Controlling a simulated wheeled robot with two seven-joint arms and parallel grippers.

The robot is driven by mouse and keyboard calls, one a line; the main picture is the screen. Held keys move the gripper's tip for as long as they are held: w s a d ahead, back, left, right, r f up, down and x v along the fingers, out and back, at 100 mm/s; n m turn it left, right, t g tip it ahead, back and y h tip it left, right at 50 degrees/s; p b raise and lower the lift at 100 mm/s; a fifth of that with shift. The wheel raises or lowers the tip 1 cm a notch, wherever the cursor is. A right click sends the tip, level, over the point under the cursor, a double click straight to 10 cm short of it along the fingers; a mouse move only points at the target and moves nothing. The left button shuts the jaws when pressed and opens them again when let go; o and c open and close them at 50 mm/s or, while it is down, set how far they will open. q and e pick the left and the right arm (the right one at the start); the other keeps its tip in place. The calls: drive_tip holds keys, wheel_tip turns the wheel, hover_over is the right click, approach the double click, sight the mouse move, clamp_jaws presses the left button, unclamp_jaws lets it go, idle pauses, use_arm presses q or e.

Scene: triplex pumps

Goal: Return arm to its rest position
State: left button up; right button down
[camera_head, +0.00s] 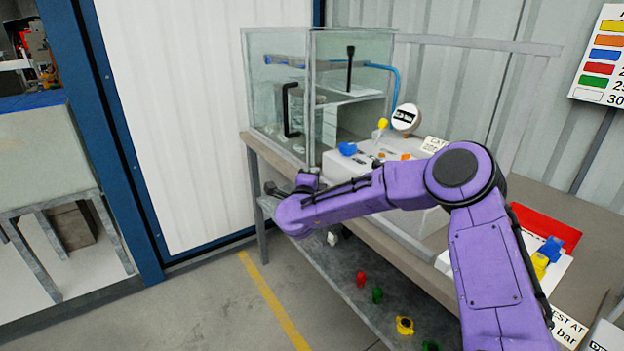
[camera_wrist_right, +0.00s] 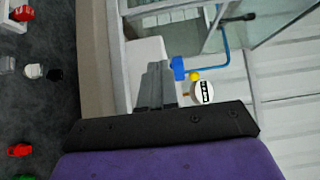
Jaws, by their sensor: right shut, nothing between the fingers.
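My purple right arm (camera_head: 485,255) comes in from the bottom right of the head view, bends at a round joint, and reaches left across the front of the workbench. Its wrist end is beside the bench's left front edge, below the glass case. In the right wrist view my right gripper (camera_wrist_right: 157,85) shows its grey fingers together, with nothing held. A white unit on the bench lies beyond the fingers, with a blue fitting (camera_wrist_right: 178,68), a yellow part (camera_wrist_right: 194,76) and a round white gauge (camera_wrist_right: 203,92). My left gripper is not in view.
The glass case (camera_head: 275,95) stands at the back left of the bench (camera_head: 400,262). Several coloured parts, including a yellow one (camera_head: 404,325), lie on the lower shelf. The floor at left is clear.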

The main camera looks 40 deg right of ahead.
drive_tip(key=s+a+f+n+g+y, duration=0.1)
drive_tip(key=s+a+f+n+y, duration=0.45)
drive_tip(key=f, duration=0.55)
drive_tip(key=s+a+f+n+y, duration=0.3)
drive_tip(key=s+a+f+n, duration=0.4)
drive_tip(key=f, duration=0.5)
drive_tip(key=s+f+n+g+p, duration=0.1)
drive_tip(key=s+f, duration=0.3)
drive_tip(key=s, duration=0.6)
drive_tip(key=s+f+n+g, duration=0.4)
drive_tip(key=s+f, duration=0.1)
drive_tip(key=s, duration=0.6)
drive_tip(key=s+f+n+g+y+p, duration=0.1)
drive_tip(key=s+f+n+g, duration=0.2)
drive_tip(key=s, duration=0.8)
drive_tip(key=shift+f+p, duration=0.35)
drive_tip(key=shift+f, duration=0.55)
